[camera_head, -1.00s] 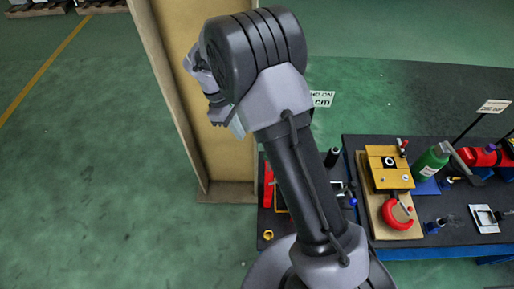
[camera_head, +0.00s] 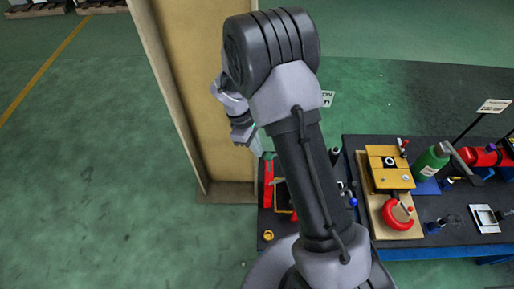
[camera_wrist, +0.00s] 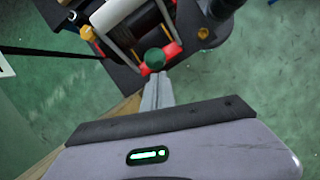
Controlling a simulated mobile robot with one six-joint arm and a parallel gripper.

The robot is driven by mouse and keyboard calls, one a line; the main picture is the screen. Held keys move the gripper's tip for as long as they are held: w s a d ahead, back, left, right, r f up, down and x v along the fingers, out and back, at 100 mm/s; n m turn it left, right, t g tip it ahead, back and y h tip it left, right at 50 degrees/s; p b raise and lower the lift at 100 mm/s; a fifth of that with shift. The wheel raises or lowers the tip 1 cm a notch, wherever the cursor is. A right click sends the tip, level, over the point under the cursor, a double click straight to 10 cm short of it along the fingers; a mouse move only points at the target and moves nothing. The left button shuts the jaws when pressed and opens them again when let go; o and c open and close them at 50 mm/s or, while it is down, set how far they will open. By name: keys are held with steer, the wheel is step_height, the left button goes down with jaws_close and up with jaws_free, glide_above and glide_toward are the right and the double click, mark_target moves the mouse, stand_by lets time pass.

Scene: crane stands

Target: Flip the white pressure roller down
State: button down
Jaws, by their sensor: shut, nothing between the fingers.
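In the wrist view my gripper (camera_wrist: 157,92) is shut and empty, its light grey fingers pointing up the picture. Just past the fingertips is a device with a black drum (camera_wrist: 142,24), pale frame bars, red end pieces (camera_wrist: 173,50) and a green round part (camera_wrist: 155,57). In the head view my gripper (camera_head: 255,146) is left of my arm, near the bench's left end. A red bar (camera_head: 268,184) and a yellow-edged part (camera_head: 282,196) show there, partly behind my arm.
A tall tan panel (camera_head: 190,90) stands left of my gripper. On the bench to the right are a yellow block (camera_head: 385,178), a red ring (camera_head: 398,214) and a green bottle (camera_head: 430,162). A yellow ring (camera_head: 268,235) lies at the bench's left front.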

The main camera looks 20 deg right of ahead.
steer(key=shift+d, duration=0.1)
steer(key=s+d+t+y+b, duration=0.1)
steer(key=s+d+y+b, duration=0.1)
steer(key=d, duration=0.6)
steer(key=s+y, duration=0.1)
steer(key=y, duration=0.1)
steer(key=shift+d+f+y, duration=0.25)
steer(key=shift+y, duration=0.05)
steer(key=shift+s+d+f, duration=0.15)
steer(key=shift+s+f, duration=0.05)
steer(key=shift+f, duration=0.05)
stand_by(0.5)
step_height(320, 180, up, 12)
steer(key=w+d+p, duration=0.2)
steer(key=shift+w+d+t, duration=0.15)
steer(key=shift+d+t, duration=0.1)
steer(key=shift+t, duration=0.05)
